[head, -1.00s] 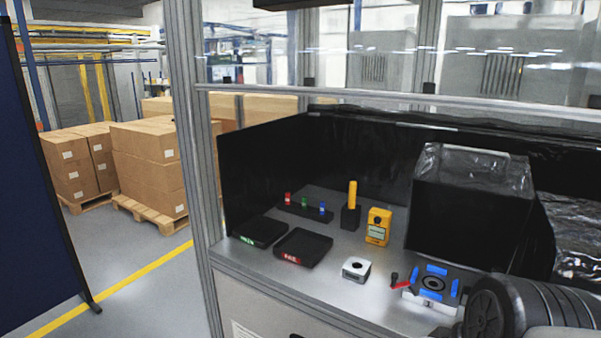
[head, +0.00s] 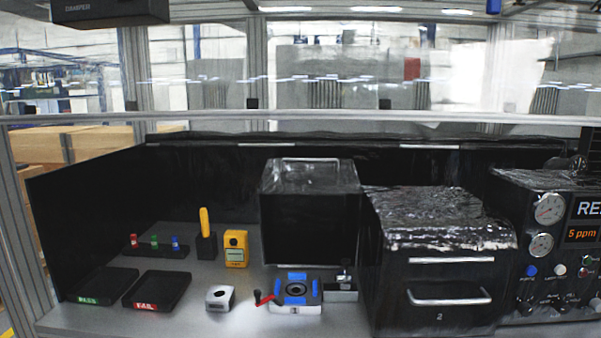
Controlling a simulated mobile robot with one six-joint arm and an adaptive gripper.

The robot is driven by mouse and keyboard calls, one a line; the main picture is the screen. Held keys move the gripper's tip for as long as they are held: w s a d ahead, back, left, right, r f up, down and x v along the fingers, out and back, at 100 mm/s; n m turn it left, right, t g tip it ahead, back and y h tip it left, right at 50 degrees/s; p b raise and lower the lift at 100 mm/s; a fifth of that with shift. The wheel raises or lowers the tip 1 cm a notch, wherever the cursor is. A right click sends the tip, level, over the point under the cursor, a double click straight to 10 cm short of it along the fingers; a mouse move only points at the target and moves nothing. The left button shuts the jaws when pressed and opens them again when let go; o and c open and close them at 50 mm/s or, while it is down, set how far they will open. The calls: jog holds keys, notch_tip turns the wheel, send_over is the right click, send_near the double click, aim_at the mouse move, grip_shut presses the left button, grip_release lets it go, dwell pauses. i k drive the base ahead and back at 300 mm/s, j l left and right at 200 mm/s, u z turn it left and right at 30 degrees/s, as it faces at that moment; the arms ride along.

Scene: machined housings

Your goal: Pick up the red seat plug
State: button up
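The red seat plug (head: 134,241) is small and stands upright at the left end of a low black rack (head: 145,250) on the bench, at the left in the head view. A green plug (head: 154,242) and a blue plug (head: 175,244) stand in the same rack to its right. My gripper is not in the head view, so its state does not show.
In front of the rack lie black trays marked PASS (head: 100,288) and FAIL (head: 158,291). To its right are a yellow handle in a black block (head: 206,245), a yellow meter (head: 236,250), a fixture (head: 296,292) and black chambers (head: 440,270). Dark walls enclose the back and left.

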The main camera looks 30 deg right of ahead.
aim_at(133, 238)
jog(key=i+j, duration=1.1)
jog(key=i+j+z, duration=0.25)
jog(key=j+z, duration=0.25)
jog(key=j, duration=0.2)
jog(key=i+j+z, duration=0.35)
jog(key=j, duration=0.3)
jog(key=i+j+z, duration=0.2)
jog(key=i+j, duration=0.1)
jog(key=i, duration=0.05)
